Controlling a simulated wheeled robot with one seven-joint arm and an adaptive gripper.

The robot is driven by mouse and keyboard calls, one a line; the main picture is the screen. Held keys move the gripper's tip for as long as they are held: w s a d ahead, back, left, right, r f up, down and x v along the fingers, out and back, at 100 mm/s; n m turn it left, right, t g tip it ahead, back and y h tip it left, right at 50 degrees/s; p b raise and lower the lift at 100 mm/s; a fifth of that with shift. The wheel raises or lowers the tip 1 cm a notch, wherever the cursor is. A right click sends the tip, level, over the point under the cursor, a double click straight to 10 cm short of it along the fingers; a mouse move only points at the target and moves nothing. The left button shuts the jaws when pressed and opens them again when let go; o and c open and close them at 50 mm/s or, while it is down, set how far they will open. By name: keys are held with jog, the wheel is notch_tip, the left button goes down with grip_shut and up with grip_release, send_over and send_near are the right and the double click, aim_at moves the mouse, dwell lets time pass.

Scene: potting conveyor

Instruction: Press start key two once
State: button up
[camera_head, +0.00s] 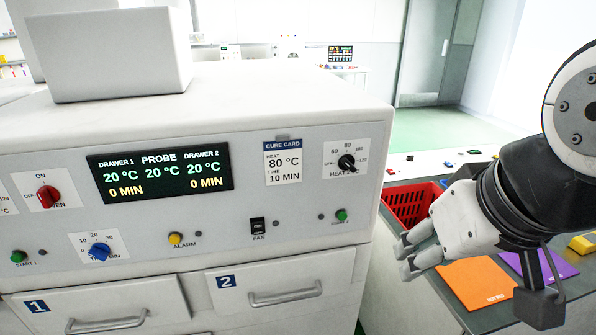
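The start key two is a small green button (341,215) on the right end of the white oven's front panel (300,222), with a small label under it. My gripper (403,260) is to the right of the panel and a little lower in the picture, pointing left. Its two fingers show a gap between them with nothing in it. The gripper appears apart from the green button; the depth between them is hard to tell. Another green button, start key one (18,256), is at the far left of the panel.
Close by on the panel are the fan switch (258,227), a yellow alarm button (175,239) and a black heat knob (347,162). Drawer two's handle (286,294) sticks out below. A red basket (408,205) and an orange mat (477,281) lie on the right bench.

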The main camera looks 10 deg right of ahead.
grip_shut()
dwell(1.1)
